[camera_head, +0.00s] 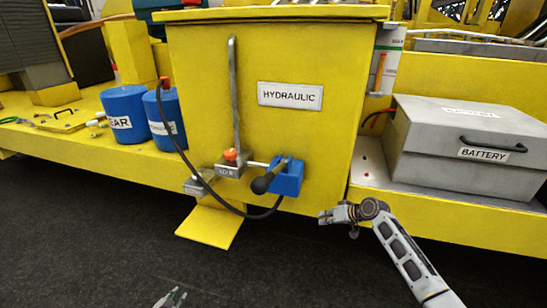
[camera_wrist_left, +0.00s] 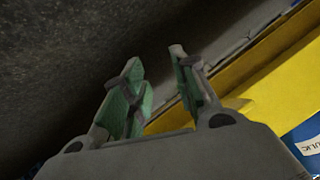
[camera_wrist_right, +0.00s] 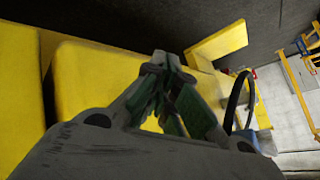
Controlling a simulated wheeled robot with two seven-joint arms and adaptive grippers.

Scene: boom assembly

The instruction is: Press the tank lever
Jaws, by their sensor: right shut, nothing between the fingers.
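The yellow hydraulic tank (camera_head: 300,145) stands in the middle of the head view. Low on its front is a blue valve block (camera_head: 288,178) with a lever ending in a black knob (camera_head: 262,185). My right gripper (camera_head: 326,216) is shut and empty, below and to the right of the lever, apart from it. Its fingertips (camera_wrist_right: 168,62) meet in the right wrist view. My left gripper (camera_head: 172,298) is low at the bottom edge of the head view, far from the lever. Its fingers are apart with nothing between them in the left wrist view (camera_wrist_left: 155,62).
A black hose (camera_head: 172,125) loops from a blue barrel (camera_head: 165,120) to the valve. A second blue barrel (camera_head: 125,114) stands to its left. A grey battery box (camera_head: 425,160) stands at the right. A yellow step (camera_head: 210,227) juts out below the tank. The dark floor in front is clear.

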